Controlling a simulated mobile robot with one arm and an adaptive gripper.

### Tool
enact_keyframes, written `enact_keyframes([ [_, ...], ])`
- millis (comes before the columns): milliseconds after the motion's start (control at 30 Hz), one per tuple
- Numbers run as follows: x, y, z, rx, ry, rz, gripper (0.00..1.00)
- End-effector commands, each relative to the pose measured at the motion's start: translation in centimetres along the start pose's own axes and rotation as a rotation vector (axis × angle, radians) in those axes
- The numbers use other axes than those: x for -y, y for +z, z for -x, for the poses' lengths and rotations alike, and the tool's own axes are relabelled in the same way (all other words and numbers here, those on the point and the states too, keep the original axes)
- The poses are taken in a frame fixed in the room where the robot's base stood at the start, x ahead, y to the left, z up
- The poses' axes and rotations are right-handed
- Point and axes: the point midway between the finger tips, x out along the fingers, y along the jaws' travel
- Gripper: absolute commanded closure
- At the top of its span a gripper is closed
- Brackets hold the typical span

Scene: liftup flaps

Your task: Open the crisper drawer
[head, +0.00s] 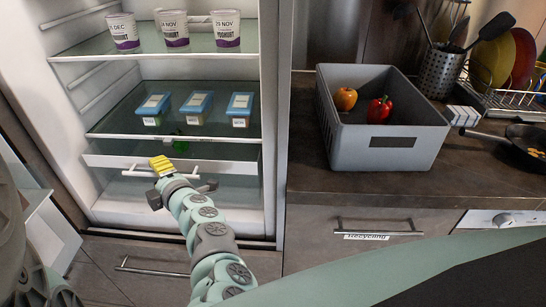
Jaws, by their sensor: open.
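The crisper drawer (232,167) is at the bottom of the open fridge, below the lowest glass shelf. It has a white front band with a clear panel below, and a thin white handle bar (133,173) on its front. The drawer looks shut. My gripper (162,166) is open in front of the drawer's left half, at the handle, with yellow pads showing. It hides the middle of the handle. I cannot tell whether it touches the bar. A green item (181,146) shows dimly behind the shelf edge.
Blue-lidded containers (195,108) and yoghurt cups (172,28) stand on the shelves above. To the right, the counter holds a grey crate (388,153) with an apple and a red pepper. The open fridge door (45,220) is at left.

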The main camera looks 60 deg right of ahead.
Motion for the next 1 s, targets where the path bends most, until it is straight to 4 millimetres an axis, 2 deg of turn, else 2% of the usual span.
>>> enact_keyframes([
  [67, 0.01, -0.06, -0.01, -0.002, 0.0, 0.0, 0.6],
  [100, 0.01, -0.06, 0.0, -0.002, 0.0, 0.0, 0.55],
  [533, 0.0, -0.01, 0.03, -0.001, 0.0, 0.0, 0.99],
  [1000, 0.06, 0.01, 0.1, 0.002, -0.001, 0.0, 1.0],
])
